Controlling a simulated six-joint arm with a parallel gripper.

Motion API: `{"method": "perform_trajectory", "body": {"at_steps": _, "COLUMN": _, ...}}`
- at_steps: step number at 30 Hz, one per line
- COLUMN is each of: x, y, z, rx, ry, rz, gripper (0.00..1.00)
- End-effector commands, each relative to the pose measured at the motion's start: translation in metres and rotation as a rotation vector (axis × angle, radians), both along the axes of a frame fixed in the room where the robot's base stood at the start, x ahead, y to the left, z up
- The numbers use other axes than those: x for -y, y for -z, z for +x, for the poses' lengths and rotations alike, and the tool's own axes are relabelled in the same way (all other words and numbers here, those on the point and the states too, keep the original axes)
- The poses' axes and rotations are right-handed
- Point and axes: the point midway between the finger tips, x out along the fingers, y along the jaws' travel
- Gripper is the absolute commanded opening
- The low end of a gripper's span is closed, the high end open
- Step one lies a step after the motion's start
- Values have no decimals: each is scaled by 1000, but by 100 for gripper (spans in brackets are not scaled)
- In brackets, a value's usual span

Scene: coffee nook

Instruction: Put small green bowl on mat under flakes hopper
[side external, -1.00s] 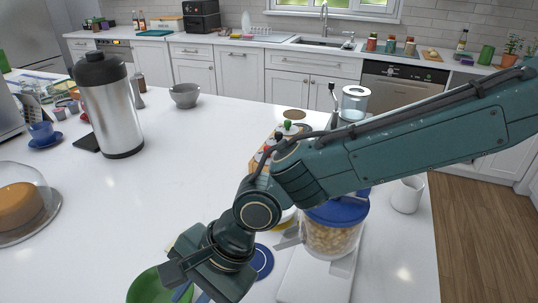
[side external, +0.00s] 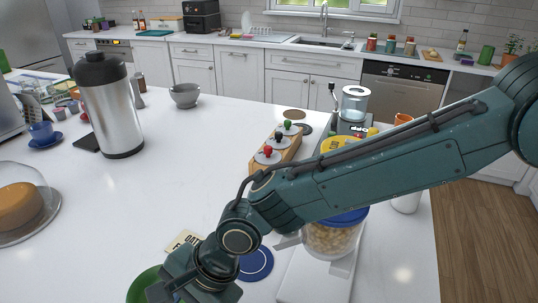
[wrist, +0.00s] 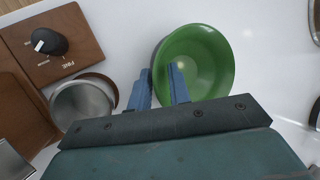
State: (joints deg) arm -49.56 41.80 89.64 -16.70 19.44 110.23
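The small green bowl (wrist: 203,62) stands on the counter in the wrist view. In the side view only part of it (side external: 143,287) shows at the bottom edge, partly behind my gripper. My gripper (wrist: 161,72) has its two blue fingers apart at the bowl's left rim, one outside the wall and one inside the bowl. I cannot tell whether they touch the wall. A round blue mat (side external: 257,263) lies bare on the counter, right of my gripper. The flakes hopper (side external: 332,238), clear with a blue lid, stands right of the mat, partly hidden by my arm.
A card with lettering (side external: 182,241) lies left of the mat. In the wrist view, a brown box with a black dial (wrist: 50,42) and a metal cup (wrist: 82,105) are left of the bowl. A wooden block with several knobs (side external: 268,160) stands farther back.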

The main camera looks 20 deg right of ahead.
Motion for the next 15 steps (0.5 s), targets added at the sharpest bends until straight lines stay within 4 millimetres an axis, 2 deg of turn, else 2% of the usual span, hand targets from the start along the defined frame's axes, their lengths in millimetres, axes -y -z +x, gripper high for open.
{"method": "perform_trajectory", "body": {"at_steps": 1, "x": 0, "y": 0, "z": 0, "rx": 0, "ry": 0, "rz": 0, "gripper": 10}}
{"method": "perform_trajectory", "body": {"at_steps": 3, "x": 0, "y": 0, "z": 0, "rx": 0, "ry": 0, "rz": 0, "gripper": 0}}
{"method": "perform_trajectory", "body": {"at_steps": 15, "x": 1, "y": 1, "z": -1, "rx": -2, "ry": -1, "rz": -3, "gripper": 0}}
